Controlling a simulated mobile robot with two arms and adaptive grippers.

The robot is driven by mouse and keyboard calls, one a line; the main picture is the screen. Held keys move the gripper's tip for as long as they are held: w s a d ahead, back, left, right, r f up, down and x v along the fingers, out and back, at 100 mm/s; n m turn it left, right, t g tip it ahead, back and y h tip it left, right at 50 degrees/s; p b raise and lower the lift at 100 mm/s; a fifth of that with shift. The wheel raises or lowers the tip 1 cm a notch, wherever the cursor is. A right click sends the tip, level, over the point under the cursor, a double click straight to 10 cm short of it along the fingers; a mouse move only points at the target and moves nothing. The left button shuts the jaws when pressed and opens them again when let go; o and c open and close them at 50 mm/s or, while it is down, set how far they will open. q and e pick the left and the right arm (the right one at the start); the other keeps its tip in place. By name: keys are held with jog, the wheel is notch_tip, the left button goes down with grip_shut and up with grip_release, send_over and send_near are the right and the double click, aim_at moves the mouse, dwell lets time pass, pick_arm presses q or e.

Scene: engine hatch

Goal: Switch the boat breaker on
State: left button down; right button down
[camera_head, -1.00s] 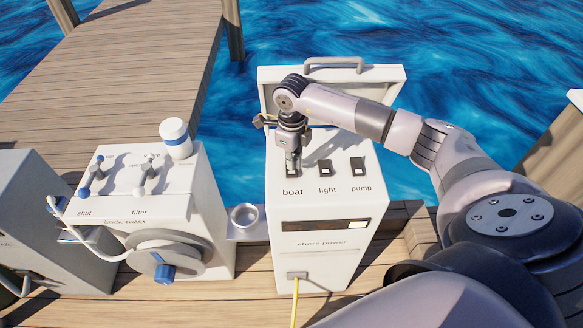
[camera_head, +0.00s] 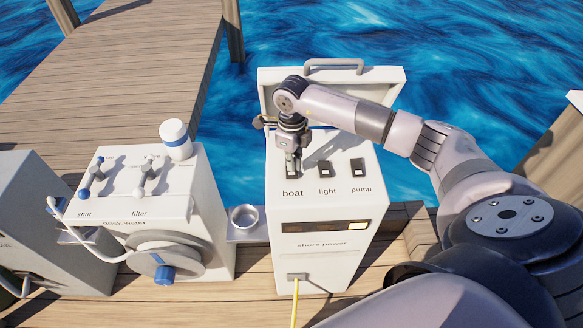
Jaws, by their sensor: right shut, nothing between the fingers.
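The white shore power box (camera_head: 318,262) stands in the middle with its lid raised at the back. Its top holds a row of breakers labelled boat, light and pump. My right gripper (camera_head: 292,172) is shut and empty, pointing down at the boat breaker (camera_head: 291,177). The fingertips hide most of that breaker, so I cannot tell its position or whether they touch it. The light breaker (camera_head: 325,168) and pump breaker (camera_head: 358,167) are uncovered to the right. My left gripper is not in view.
A small metal cup (camera_head: 244,217) sits between the boxes. A yellow cable (camera_head: 295,302) leaves the power box's front. Water lies behind.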

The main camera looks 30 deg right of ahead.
aim_at(292, 173)
jog(key=shift+f+b, duration=1)
jog(key=shift+f, duration=0.2)
dwell(0.6)
jog(key=shift+r, duration=0.2)
jog(key=shift+r+p, duration=2.2)
jog(key=shift+r, duration=1.15)
